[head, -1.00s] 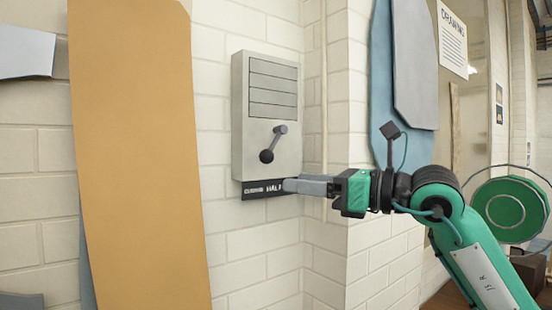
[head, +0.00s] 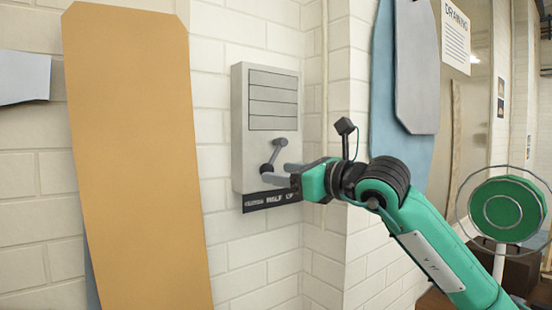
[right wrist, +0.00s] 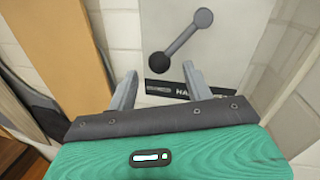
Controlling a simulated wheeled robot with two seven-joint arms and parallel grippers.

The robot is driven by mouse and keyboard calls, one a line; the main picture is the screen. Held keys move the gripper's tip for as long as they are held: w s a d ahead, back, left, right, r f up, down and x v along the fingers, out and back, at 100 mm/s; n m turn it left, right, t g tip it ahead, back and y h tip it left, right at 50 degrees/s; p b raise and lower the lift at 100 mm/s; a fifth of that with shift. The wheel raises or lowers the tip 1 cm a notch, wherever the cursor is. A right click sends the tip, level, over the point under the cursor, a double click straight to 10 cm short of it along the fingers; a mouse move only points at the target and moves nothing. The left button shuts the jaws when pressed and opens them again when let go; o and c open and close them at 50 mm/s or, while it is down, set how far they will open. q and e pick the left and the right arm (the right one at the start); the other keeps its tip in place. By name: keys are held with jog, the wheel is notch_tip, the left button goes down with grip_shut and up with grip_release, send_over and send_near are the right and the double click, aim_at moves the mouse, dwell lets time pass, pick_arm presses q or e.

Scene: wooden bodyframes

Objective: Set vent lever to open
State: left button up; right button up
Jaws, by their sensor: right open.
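The vent lever (head: 274,154) is a grey arm with a dark round knob on a pale grey wall box (head: 240,130). It slants down and left from its pivot, knob lowest. It also shows in the right wrist view (right wrist: 185,38). My right gripper (head: 277,177) is at the lower part of the box, by the knob. In the right wrist view its two fingers (right wrist: 160,72) are spread, with the knob framed between their tips; contact cannot be told. A dark label strip (head: 271,199) below the box reads "HALF" in part. My left gripper is not seen.
A tall tan board (head: 135,150) leans on the white brick wall left of the box. A wall corner stands just right of the box, with blue and grey panels (head: 416,70) beyond it. A green round reel (head: 507,209) is at the far right.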

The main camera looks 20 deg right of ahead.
jog(key=shift+p+x, duration=0.5)
jog(key=shift+x, duration=0.8)
